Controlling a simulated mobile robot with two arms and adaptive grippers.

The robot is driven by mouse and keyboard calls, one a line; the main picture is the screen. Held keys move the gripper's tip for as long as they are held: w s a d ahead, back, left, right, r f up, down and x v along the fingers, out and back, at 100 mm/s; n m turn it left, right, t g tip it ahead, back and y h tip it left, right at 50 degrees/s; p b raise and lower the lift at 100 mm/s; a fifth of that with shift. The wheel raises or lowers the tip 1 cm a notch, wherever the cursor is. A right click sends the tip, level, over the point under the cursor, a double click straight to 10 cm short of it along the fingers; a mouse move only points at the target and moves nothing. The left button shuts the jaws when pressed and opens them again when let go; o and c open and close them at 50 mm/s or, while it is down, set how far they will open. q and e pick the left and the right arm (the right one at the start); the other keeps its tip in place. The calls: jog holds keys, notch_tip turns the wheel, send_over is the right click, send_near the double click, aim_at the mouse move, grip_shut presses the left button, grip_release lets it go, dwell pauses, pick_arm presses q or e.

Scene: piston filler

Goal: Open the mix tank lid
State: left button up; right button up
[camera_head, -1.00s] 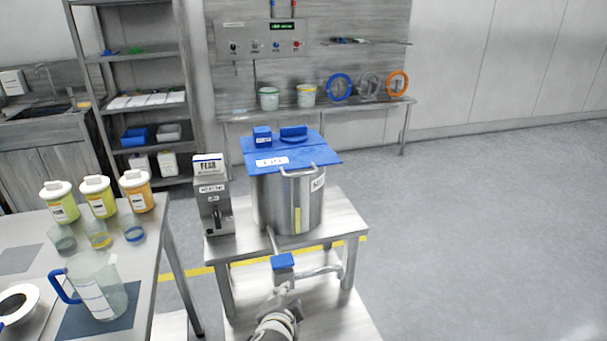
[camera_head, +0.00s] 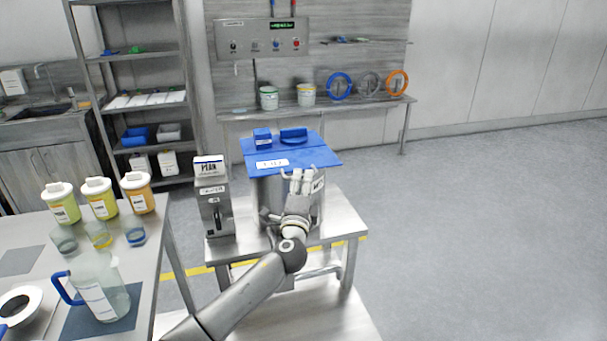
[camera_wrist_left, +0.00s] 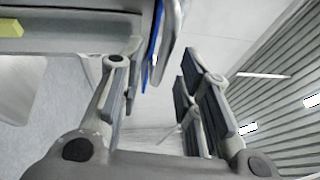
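The mix tank (camera_head: 268,200) is a steel drum on a steel stand. Its flat blue lid (camera_head: 318,157) lies closed on top, with a white label and blue fittings at the back. My left gripper (camera_head: 301,174) is at the lid's front edge, mostly covering the steel handle there. In the left wrist view my left gripper (camera_wrist_left: 155,95) is open. The lid's blue edge (camera_wrist_left: 154,45) and the steel handle (camera_wrist_left: 168,55) show in the space between the fingers, towards their tips. Contact cannot be told. My right gripper is not in view.
A grey dispenser box (camera_head: 213,205) stands on the stand left of the tank. A table (camera_head: 150,262) at the left holds a jug (camera_head: 100,290), cups and several lidded containers. A wall bench (camera_head: 240,115) stands behind. The floor at right is clear.

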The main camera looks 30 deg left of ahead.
aim_at(303, 177)
pick_arm(q)
jog(key=shift+x, duration=1.6)
jog(key=shift+c, duration=0.4)
grip_shut()
jog(key=shift+r, duration=0.1)
